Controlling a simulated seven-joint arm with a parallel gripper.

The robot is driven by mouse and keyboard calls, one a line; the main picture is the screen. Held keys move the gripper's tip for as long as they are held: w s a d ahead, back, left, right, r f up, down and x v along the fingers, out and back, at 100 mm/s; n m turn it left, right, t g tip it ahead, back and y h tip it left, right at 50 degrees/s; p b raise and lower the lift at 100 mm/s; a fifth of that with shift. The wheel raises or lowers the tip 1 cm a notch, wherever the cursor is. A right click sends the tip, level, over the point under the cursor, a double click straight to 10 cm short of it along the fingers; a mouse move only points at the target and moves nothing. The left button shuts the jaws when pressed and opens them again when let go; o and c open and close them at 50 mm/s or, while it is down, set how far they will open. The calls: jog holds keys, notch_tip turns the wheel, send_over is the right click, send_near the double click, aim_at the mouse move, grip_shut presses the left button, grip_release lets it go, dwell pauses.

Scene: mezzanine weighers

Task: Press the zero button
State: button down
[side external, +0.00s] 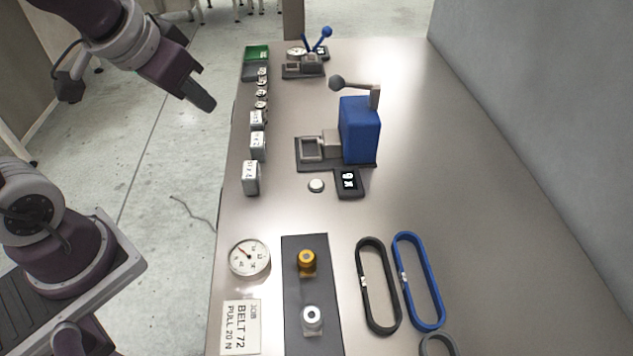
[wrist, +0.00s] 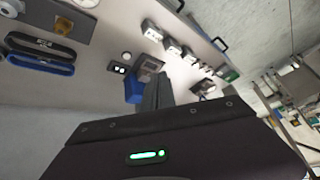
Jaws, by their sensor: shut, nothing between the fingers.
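A small round white button (side external: 316,185), which looks like the zero button, sits on the bench beside a black digital display (side external: 348,182). In the wrist view the white button (wrist: 127,56) shows next to the display (wrist: 118,69); no label on it is readable. My gripper (side external: 209,105) is shut and empty, in the air left of the bench edge and well away from the button. In the wrist view my shut fingers (wrist: 158,80) point toward the bench, and the button is up and left of them.
A blue lever press (side external: 360,130) stands just behind the display. Several metal weights (side external: 251,178) line the left edge. A dial gauge (side external: 249,257), a dark board with two knobs (side external: 306,300), and black and blue belts (side external: 418,280) lie nearer. A wall borders the right.

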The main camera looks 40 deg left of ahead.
jog(key=w+d+f+h, duration=0.2)
jog(key=w+f, duration=0.6)
jog(key=w, duration=0.2)
jog(key=n+t+h, duration=0.1)
jog(key=n+h, duration=0.1)
jog(key=h, duration=0.3)
send_over(312, 185)
notch_tip(312, 185, down, 5)
jog(key=shift+f, duration=0.1)
jog(key=shift+t, duration=0.3)
jog(key=shift+a+f, duration=0.1)
jog(key=shift+f, duration=4.2)
jog(key=shift+f, duration=0.1)
jog(key=shift+f, duration=0.3)
